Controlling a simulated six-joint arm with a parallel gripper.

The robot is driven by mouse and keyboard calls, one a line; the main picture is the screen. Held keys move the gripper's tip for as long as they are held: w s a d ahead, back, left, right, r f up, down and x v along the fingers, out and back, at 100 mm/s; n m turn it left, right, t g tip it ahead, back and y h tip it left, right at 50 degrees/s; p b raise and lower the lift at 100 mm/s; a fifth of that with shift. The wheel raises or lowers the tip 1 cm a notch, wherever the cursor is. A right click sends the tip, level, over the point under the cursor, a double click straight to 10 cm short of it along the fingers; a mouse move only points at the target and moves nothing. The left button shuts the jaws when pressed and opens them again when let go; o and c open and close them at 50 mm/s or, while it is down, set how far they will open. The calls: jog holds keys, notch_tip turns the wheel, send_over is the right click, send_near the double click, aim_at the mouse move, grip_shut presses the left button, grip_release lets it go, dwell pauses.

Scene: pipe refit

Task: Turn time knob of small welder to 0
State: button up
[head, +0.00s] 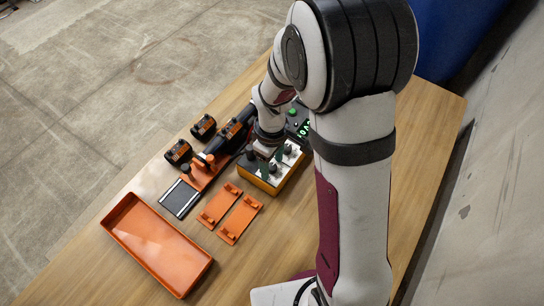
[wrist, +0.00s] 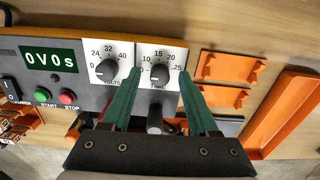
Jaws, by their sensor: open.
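The small welder (head: 262,184) is a yellow-orange box with a grey top panel, under my arm. In the wrist view, its time knob (wrist: 160,74) is black and round on a white dial marked up to 25. The knob's exact pointer direction is too small to read surely. The volts knob (wrist: 107,70) is on its left. The display (wrist: 50,59) reads 0V0s. My gripper (wrist: 160,75) is open, its green fingers on either side of the time knob; contact cannot be told. In the head view, my gripper (head: 275,158) is over the panel.
A green START button (wrist: 41,97) and a red STOP button (wrist: 67,97) are on the panel. A dark cylindrical post (wrist: 154,120) stands near the time dial. Orange plates (head: 239,219) and an orange tray (head: 157,246) lie on the wooden table (head: 433,112).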

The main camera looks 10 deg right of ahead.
aim_at(272, 166)
notch_tip(272, 166, up, 16)
jog(key=shift+f, duration=0.15)
jog(key=s+m+y, duration=0.1)
jog(key=s+m, duration=1.3)
jog(key=s, duration=0.6)
jog(key=shift+f+m+y, duration=0.3)
jog(key=shift+m+y, duration=0.1)
